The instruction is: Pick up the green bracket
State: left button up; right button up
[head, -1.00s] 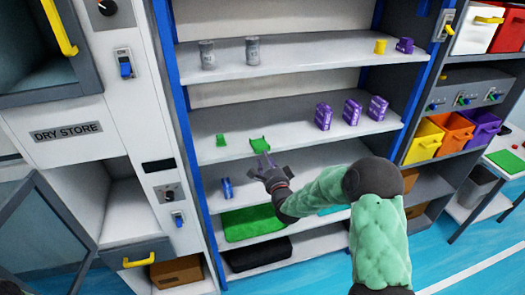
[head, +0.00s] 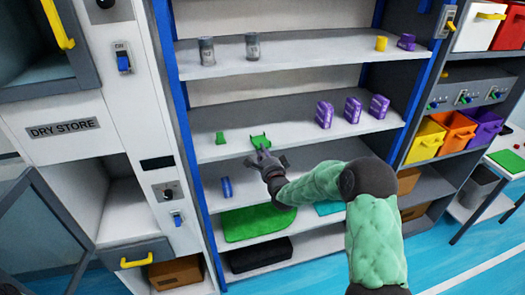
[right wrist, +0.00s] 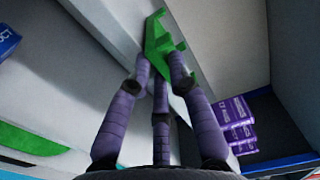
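The green bracket (head: 260,142) sits at the front edge of the middle shelf. In the right wrist view the green bracket (right wrist: 160,38) lies just beyond and partly between my fingertips. My right gripper (head: 265,154) reaches up to it from the front. In the right wrist view the right gripper (right wrist: 160,72) has its purple fingers coming close around the bracket's near end; whether they press on it cannot be told. A smaller green piece (head: 221,138) stands on the same shelf to the left. My left gripper is not in view.
The middle shelf (head: 290,139) also holds several purple boxes (head: 352,110) to the right. Grey cans (head: 252,46) stand on the shelf above. A cabinet marked DRY STORE (head: 63,129) stands at left.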

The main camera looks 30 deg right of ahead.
grip_shut()
notch_tip(320, 180, up, 2)
jog(key=shift+r+p, duration=0.25)
jog(key=shift+p, duration=0.05)
jog(key=shift+s, duration=0.1)
jog(key=s+a+r, duration=0.1)
jog(key=s+r, duration=0.1)
jog(key=s, duration=0.4)
jog(key=s+a+r, duration=0.2)
jog(key=s+r, duration=0.1)
jog(key=s, duration=0.4)
jog(key=shift+s+a, duration=0.15)
jog(key=shift+s, duration=0.05)
